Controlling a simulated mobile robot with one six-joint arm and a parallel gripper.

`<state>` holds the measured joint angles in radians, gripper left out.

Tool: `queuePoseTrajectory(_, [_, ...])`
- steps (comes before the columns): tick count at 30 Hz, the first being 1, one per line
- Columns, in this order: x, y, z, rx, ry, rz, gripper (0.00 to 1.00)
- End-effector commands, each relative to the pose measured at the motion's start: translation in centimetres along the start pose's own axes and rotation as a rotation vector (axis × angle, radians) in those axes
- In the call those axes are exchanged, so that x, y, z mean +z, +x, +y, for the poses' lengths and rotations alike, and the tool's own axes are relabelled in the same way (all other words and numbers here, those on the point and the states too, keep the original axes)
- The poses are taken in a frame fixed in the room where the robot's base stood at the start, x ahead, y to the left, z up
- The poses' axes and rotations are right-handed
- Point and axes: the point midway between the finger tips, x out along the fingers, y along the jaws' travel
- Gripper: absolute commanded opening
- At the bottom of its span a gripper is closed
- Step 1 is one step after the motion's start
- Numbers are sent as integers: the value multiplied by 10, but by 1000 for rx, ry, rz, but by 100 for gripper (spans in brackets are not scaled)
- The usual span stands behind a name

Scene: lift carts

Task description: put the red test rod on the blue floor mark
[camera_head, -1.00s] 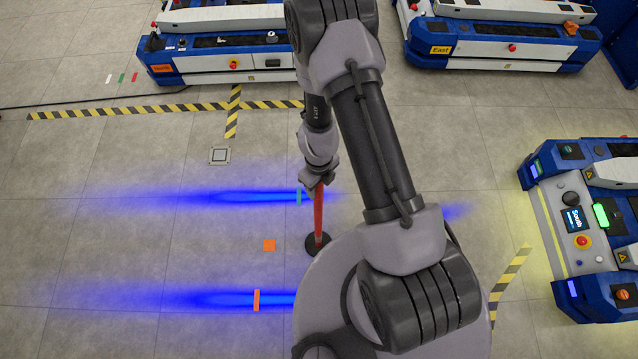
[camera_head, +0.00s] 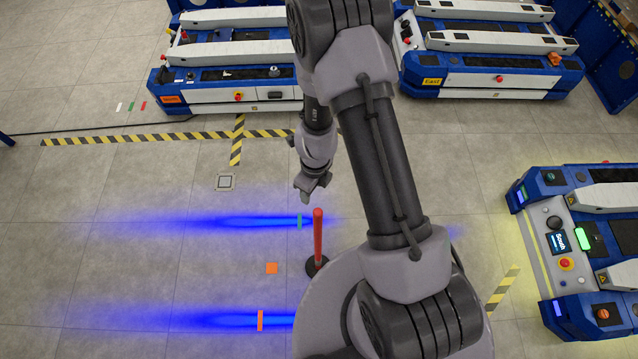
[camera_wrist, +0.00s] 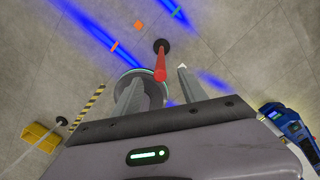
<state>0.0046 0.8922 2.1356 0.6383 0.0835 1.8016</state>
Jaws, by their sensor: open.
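The red test rod (camera_head: 318,238) stands upright on a round black base on the grey floor, just left of my own base. It also shows in the wrist view (camera_wrist: 160,65), ahead of and between my two fingers. My gripper (camera_head: 314,191) is open and empty, above the rod's top end with a small gap between them in the head view. Blue light streaks (camera_head: 255,222) lie across the floor on the left. I cannot make out a separate blue floor mark; small orange and green marks show beside the rod.
An orange square (camera_head: 271,268) lies on the floor left of the rod, with a green strip (camera_head: 299,221) and an orange strip (camera_head: 260,320) nearby. Blue-and-white carts stand at the back left (camera_head: 215,95), back right (camera_head: 490,82) and right (camera_head: 590,270). The left floor is open.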

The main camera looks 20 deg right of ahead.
Motion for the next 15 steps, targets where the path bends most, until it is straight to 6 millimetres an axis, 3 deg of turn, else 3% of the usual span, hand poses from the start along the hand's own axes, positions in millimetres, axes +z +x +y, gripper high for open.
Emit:
queuePoseTrajectory(1, [20,-41,-6,-17,-121,-58,50])
queuePoseTrajectory(4, [44,-140,0,-62,-492,-162,50])
queuePoseTrajectory(7, [42,-237,20,-157,-899,-232,50])
queuePoseTrajectory(9, [26,-296,41,-248,-1192,-249,50])
queuePoseTrajectory(12, [-9,-355,72,-382,-1568,-220,50])
queuePoseTrajectory(15, [-43,-385,97,-487,-1842,-158,50])
